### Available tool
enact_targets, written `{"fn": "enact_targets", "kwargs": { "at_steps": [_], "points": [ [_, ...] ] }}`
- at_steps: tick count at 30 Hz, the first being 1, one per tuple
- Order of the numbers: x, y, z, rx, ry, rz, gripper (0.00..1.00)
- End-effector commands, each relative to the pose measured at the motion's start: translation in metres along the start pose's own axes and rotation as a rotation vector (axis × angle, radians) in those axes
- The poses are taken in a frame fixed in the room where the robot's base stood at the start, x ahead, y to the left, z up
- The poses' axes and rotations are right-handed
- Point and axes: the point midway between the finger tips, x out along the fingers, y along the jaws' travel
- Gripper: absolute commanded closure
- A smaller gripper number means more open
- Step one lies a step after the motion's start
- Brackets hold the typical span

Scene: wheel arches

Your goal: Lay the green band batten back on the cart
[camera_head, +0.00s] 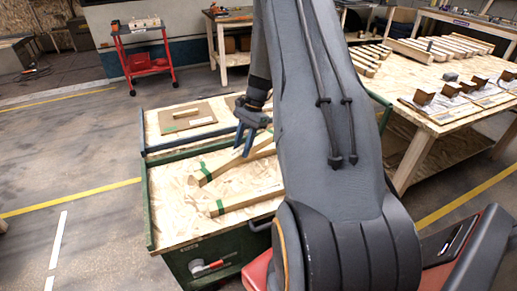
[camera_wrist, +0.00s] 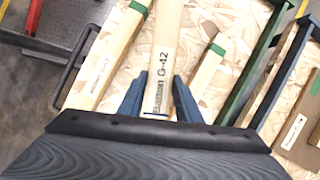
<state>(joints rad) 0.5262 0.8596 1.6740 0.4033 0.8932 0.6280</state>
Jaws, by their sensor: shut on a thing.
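My gripper (camera_head: 244,143) is over the cart, with its blue fingers shut on a pale wooden batten labelled "Batten G-42" (camera_wrist: 165,50). The label faces the wrist camera just ahead of the fingers; the far end runs out of that view. In the head view, a batten with a green-banded end (camera_head: 222,167) slants from below the fingers to the left. I cannot tell whether the held batten touches the cart (camera_head: 148,210). In the wrist view, green-banded battens lie on either side of it, one left (camera_wrist: 110,55) and one right (camera_wrist: 208,70).
A cart handle (camera_wrist: 75,65) shows at left in the wrist view. A table with brackets and battens (camera_head: 420,75) stands right. A red trolley (camera_head: 143,55) stands behind.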

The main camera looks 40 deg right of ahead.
Motion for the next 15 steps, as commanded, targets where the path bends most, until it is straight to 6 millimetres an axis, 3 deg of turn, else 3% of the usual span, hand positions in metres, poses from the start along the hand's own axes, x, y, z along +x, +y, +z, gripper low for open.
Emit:
{"fn": "enact_targets", "kwargs": {
  "at_steps": [1,6,15],
  "points": [
    [-0.004,0.012,-0.014,0.092,-0.001,-0.038,1.0],
    [-0.011,0.035,-0.04,0.292,0.0,-0.121,1.0],
    [-0.007,0.041,-0.049,0.347,0.0,-0.144,1.0]
  ]
}}
